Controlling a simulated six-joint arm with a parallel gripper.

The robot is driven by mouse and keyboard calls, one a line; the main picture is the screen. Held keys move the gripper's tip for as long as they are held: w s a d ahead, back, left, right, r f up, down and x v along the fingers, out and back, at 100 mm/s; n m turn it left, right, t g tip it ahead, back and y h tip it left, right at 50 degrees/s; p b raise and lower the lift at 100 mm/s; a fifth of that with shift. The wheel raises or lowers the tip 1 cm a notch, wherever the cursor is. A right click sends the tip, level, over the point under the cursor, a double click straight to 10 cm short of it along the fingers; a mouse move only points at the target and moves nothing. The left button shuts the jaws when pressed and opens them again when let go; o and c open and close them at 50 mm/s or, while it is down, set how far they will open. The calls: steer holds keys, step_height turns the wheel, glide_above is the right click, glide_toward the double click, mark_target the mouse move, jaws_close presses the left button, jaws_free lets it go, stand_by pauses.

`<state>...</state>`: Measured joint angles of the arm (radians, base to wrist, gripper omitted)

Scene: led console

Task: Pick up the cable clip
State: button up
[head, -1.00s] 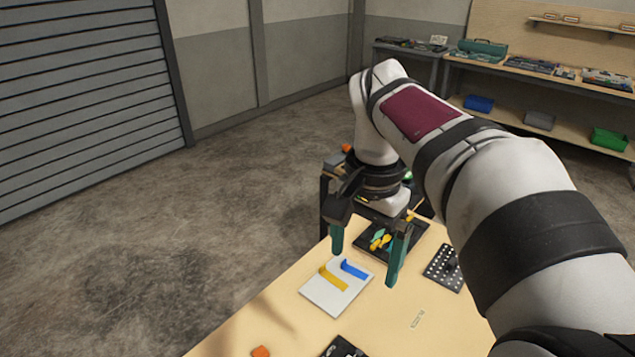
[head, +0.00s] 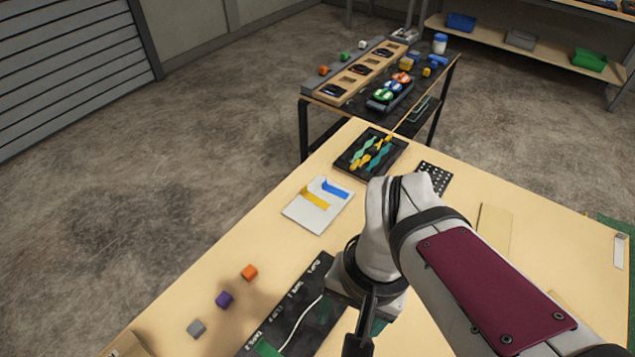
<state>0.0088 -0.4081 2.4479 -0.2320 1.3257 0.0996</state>
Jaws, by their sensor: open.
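Three small blocks lie on the wooden table at the lower left: an orange one (head: 249,272), a purple one (head: 224,299) and a grey one (head: 196,328). One may be the cable clip, but I cannot tell which. A black board (head: 270,335) with white lettering, including clip and tape labels, lies right of them. A white cable (head: 303,322) and a green strip (head: 267,349) are on it. My gripper (head: 368,325) is open above the board's right side, to the right of the blocks. Its fingertips are largely hidden or cut off by the lower frame edge.
A white card (head: 292,211) with yellow and blue strips lies farther back. Behind it are a black tray (head: 343,161) of teal and yellow pieces and a perforated black block (head: 435,175). A second table (head: 318,108) with several parts stands beyond. The table's left part is mostly clear.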

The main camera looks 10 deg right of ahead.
steer(key=w+d+f+m+h, duration=0.1)
steer(key=w+d+f, duration=0.1)
steer(key=w, duration=0.7)
steer(key=w+d+f+m, duration=0.1)
steer(key=w+f+m, duration=0.15)
steer(key=w, duration=0.65)
steer(key=shift+n, duration=0.35)
steer(key=f, duration=1.6)
steer(key=shift+s+a+f, duration=0.15)
steer(key=shift+s+a, duration=0.15)
steer(key=shift+a, duration=0.1)
jaws_close()
